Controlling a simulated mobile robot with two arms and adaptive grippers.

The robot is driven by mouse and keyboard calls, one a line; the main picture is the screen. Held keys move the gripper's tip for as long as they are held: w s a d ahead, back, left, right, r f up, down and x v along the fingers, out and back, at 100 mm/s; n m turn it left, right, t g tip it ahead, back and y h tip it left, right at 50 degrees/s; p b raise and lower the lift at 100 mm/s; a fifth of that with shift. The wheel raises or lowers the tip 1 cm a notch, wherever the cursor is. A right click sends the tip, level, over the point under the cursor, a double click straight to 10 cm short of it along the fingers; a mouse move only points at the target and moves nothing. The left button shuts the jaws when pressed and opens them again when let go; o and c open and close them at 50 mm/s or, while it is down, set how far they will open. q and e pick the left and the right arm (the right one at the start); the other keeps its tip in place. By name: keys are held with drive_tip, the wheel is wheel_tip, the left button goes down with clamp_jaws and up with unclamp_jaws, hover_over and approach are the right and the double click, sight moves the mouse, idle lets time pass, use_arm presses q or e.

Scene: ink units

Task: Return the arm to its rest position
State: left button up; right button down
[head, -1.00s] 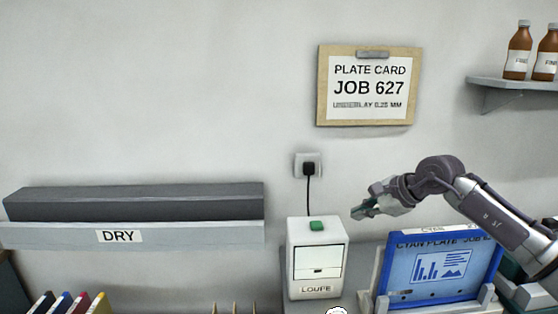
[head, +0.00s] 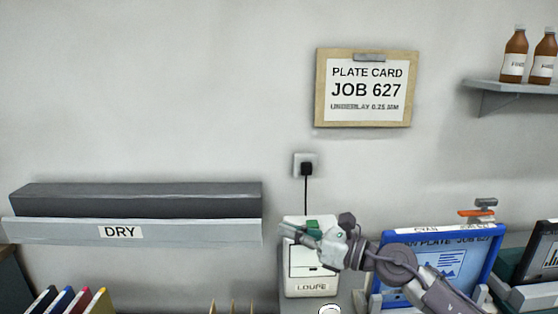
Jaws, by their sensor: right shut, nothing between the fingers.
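My right arm comes in from the lower right of the head view. Its gripper (head: 290,231) is shut and empty. It appears in front of the white LOUPE box (head: 299,289), overlapping its upper part. I cannot tell whether it touches the box. The green button (head: 313,222) on the box top is partly hidden behind the gripper. The forearm covers part of the blue-framed cyan plate (head: 484,262). My left gripper is not in view.
A grey DRY rack (head: 190,233) hangs on the wall at left. A plug (head: 306,167) and cord run down to the box. A shelf (head: 515,86) with brown bottles is at upper right. An orange-and-grey item (head: 478,212) stands behind the plate. A dark-framed plate (head: 537,255) is at far right.

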drive_tip(key=s+d+f+m+t+h, duration=0.3)
drive_tip(key=d+f+m+t+h, duration=0.35)
drive_tip(key=m, duration=1.05)
drive_tip(key=s+d+f+m+t+h, duration=0.3)
drive_tip(key=d+f+m+h, duration=0.5)
drive_tip(key=m, duration=0.8)
drive_tip(key=s+d+f+m+g+h, duration=0.1)
drive_tip(key=s+f+m+g, duration=0.2)
drive_tip(key=s+f, duration=0.1)
drive_tip(key=s+d+f+m+g+h, duration=0.1)
drive_tip(key=s+f+m+g, duration=0.2)
drive_tip(key=s, duration=0.3)
drive_tip(key=s+d+f+m+g+h, duration=0.1)
drive_tip(key=s+f+m+g, duration=0.1)
drive_tip(key=s+f, duration=0.3)
drive_tip(key=shift+d+f+m+g, duration=0.25)
drive_tip(key=shift+f+m+g, duration=0.15)
drive_tip(key=shift+f+g, duration=0.15)
drive_tip(key=s+f+m+g+y, duration=0.1)
drive_tip(key=s+f+m+g, duration=0.35)
drive_tip(key=s, duration=0.95)
wheel_tip(320, 180, down, 26)
drive_tip(key=n+g, duration=0.2)
drive_tip(key=g, duration=0.1)
drive_tip(key=s+d+f+b, duration=0.1)
drive_tip(key=s+d+f, duration=0.2)
drive_tip(key=s+f, duration=1.5)
drive_tip(key=shift+f+g+b, duration=0.15)
drive_tip(key=shift+g+b, duration=0.2)
